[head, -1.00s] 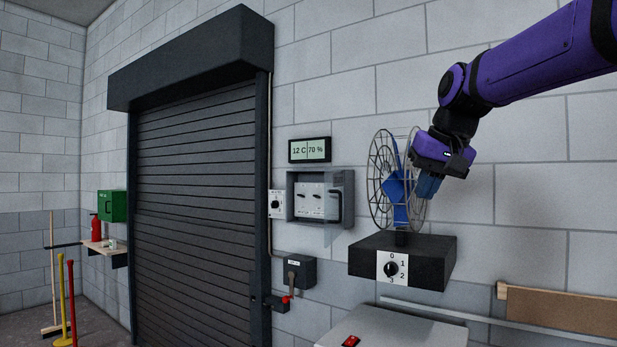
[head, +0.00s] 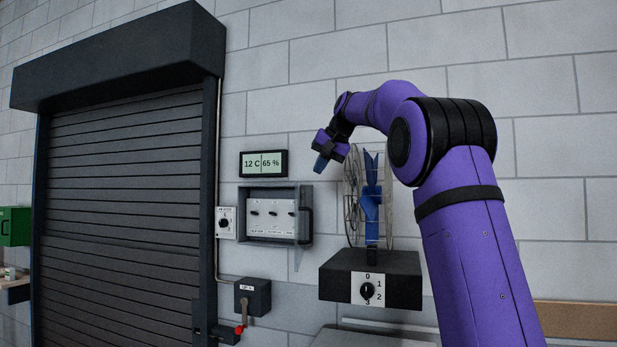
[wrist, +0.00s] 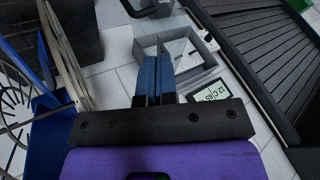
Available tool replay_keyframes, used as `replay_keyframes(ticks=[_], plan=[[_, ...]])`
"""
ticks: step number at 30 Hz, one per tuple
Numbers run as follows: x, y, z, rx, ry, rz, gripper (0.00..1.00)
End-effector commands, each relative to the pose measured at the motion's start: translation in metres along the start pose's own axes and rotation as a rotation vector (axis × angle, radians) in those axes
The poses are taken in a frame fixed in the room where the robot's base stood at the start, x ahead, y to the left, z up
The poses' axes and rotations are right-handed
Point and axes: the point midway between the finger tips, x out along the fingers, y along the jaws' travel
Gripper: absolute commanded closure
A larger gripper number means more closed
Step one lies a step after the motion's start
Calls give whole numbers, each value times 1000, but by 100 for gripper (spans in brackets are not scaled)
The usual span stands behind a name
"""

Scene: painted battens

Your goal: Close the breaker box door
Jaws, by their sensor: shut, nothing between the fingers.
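The breaker box (head: 243,212) is a grey wall box with several switches on a white panel.
A caged fan (head: 371,200) on a black base (head: 335,280) stands close right of the box. A display (head: 263,164) hangs above it, a rotary switch (head: 225,222) on its left, a lever box (head: 256,296) below. A dark roller shutter (head: 120,220) fills the left.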

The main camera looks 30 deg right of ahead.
Motion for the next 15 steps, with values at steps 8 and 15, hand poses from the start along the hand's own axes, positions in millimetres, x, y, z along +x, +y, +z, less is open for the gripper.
replay_keyframes(ticks=[8, 15], plan=[[48, -1, 1, 0, -3, 0, 100], [78, -1, 1, -1, -1, 0, 100]])
